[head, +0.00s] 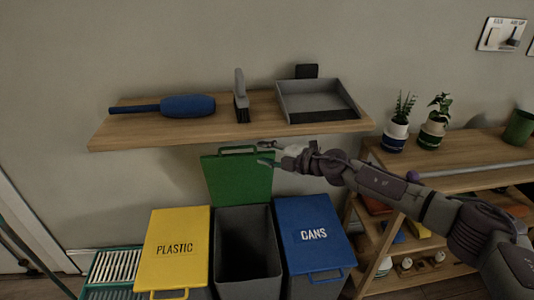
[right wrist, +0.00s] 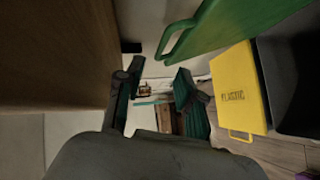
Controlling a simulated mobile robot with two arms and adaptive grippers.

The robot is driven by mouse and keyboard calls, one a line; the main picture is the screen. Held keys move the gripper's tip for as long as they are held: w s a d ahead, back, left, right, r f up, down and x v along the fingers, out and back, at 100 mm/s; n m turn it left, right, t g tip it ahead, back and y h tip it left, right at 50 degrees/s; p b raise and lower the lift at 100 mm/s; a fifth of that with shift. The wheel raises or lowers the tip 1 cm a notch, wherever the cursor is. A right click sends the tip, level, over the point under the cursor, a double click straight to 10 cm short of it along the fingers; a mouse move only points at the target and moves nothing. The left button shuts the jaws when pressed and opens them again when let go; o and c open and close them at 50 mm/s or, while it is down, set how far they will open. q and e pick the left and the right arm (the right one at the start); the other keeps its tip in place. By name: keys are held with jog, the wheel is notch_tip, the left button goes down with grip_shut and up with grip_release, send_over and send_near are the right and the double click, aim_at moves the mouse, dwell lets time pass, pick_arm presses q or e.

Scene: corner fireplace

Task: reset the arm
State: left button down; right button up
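My right arm (head: 380,185) reaches in from the right in the head view. Its gripper (head: 266,153) is open and empty, with its fingers spread and pointing left. It is just below the front edge of the wall shelf (head: 190,136), in front of the raised green lid (head: 236,180). In the right wrist view the two fingers (right wrist: 158,72) are apart with nothing between them. The green lid also shows there (right wrist: 235,32), close to the right of the fingers. My left gripper is not in view.
A blue duster (head: 187,106), brush (head: 241,100) and dustpan (head: 317,101) lie on the shelf. Below stand the open bin (head: 247,250), yellow PLASTIC bin (head: 175,245) and blue CANS bin (head: 312,235). A wooden rack (head: 460,158) with potted plants (head: 397,130) stands right.

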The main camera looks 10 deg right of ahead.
jog(key=s+a+f+m+t+h, duration=0.25)
jog(key=s+a+m+t, duration=0.3)
jog(key=s+m, duration=0.4)
jog(key=s+d+f+m+g+h, duration=0.35)
jog(key=s+d+f+m, duration=0.2)
jog(key=s, duration=0.25)
jog(key=s+d+f+m+g+h, duration=0.2)
jog(key=s+d+f+m+h, duration=0.25)
jog(key=s+f, duration=0.3)
jog(key=s+d+f+m+g, duration=0.2)
jog(key=s+d+g, duration=0.1)
jog(key=s, duration=0.7)
jog(key=s+d+f+m+g, duration=0.15)
jog(key=s+d+g, duration=0.25)
jog(key=s, duration=0.6)
notch_tip(320, 180, down, 25)
jog(key=s+g+p, duration=0.1)
jog(key=s+p, duration=0.1)
jog(key=p, duration=0.1)
jog(key=s+d+f+g+p, duration=0.1)
jog(key=s+d+f, duration=0.2)
jog(key=s+f, duration=1)
jog(key=s, duration=0.3)
jog(key=shift+s+f+n+g+h, duration=0.2)
jog(key=shift+n+g+h, duration=0.1)
jog(key=shift+n+h, duration=0.1)
